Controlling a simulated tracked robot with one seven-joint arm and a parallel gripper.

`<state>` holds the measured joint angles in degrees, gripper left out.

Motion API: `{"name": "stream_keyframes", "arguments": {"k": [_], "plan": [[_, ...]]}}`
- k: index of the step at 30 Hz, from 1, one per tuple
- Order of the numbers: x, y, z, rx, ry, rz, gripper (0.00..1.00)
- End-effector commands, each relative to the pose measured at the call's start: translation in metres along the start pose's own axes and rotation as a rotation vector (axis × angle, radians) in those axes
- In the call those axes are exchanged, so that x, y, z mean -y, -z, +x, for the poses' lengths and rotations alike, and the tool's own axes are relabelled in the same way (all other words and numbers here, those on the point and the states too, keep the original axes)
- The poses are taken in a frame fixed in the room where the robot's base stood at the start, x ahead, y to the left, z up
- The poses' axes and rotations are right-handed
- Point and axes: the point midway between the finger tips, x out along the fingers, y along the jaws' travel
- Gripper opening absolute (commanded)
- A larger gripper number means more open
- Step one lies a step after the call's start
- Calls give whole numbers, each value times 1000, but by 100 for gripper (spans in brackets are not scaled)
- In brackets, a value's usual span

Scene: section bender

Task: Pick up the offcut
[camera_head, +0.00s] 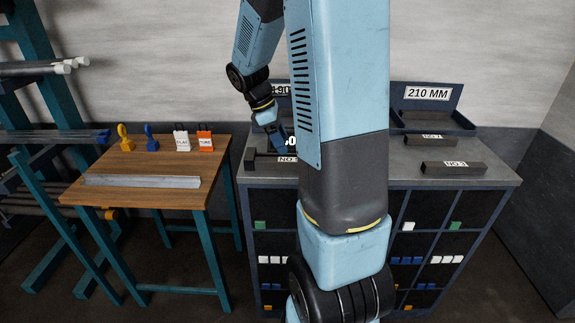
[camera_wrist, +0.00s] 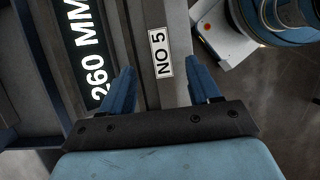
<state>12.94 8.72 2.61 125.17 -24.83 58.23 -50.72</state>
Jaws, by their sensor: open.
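A dark grey bar labelled NO 5 (camera_wrist: 177,22) lies between the fingers of my gripper (camera_wrist: 162,82) in the wrist view. The fingers stand apart, one on each side of the bar, and do not visibly grip it. In the head view my gripper (camera_head: 279,137) is low over the left part of the grey bench top, behind my large arm link. A dark bar with a partly hidden NO label (camera_head: 262,160) lies beneath it there. Other dark bars, NO 1 (camera_head: 432,140) and NO 3 (camera_head: 453,168), lie on the right of the bench.
A blue tray marked 210 MM (camera_head: 430,93) stands at the back right. A 260 MM label (camera_wrist: 86,45) is close left of my gripper. A wooden table (camera_head: 130,160) at left holds a pale metal bar (camera_head: 140,181) and small tags. My arm hides the bench middle.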

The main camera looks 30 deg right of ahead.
Motion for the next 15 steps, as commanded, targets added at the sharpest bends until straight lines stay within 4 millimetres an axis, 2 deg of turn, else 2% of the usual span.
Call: {"name": "stream_keyframes", "arguments": {"k": [8,15], "plan": [[0,1,17,0,1,0,62],[0,6,49,0,1,0,62]]}}
